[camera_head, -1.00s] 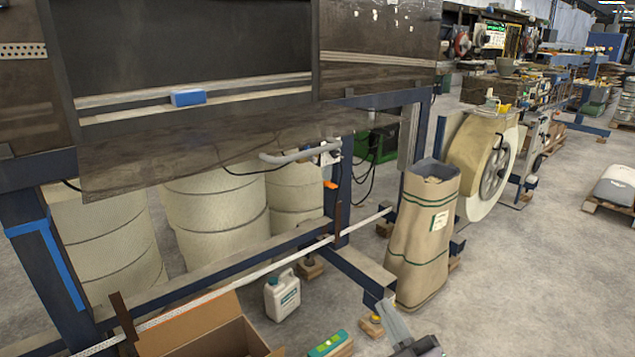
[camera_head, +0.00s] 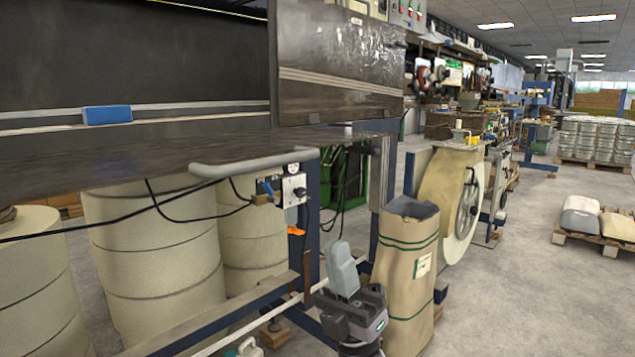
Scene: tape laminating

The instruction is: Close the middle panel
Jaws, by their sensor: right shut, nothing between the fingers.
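The machine front at left has a dark middle opening (camera_head: 130,60). Below it, a long dark panel (camera_head: 150,155) stands out toward me, seen nearly edge-on. It looks like the middle panel, folded down and open. A light grey bar handle (camera_head: 255,161) shows along its underside, near the right end. My right gripper (camera_head: 342,262) is at the lower middle, shut and empty, with its grey fingers pointing up. In the picture it is below and right of the handle, apart from it. My left gripper is not in view.
A blue block (camera_head: 107,115) sits on the opening's ledge. The right panel (camera_head: 340,60) is upright. A brown paper sack (camera_head: 405,270) stands just right of my gripper. Large pale drums (camera_head: 150,255) stand under the machine, and a control box (camera_head: 294,190) hangs nearby.

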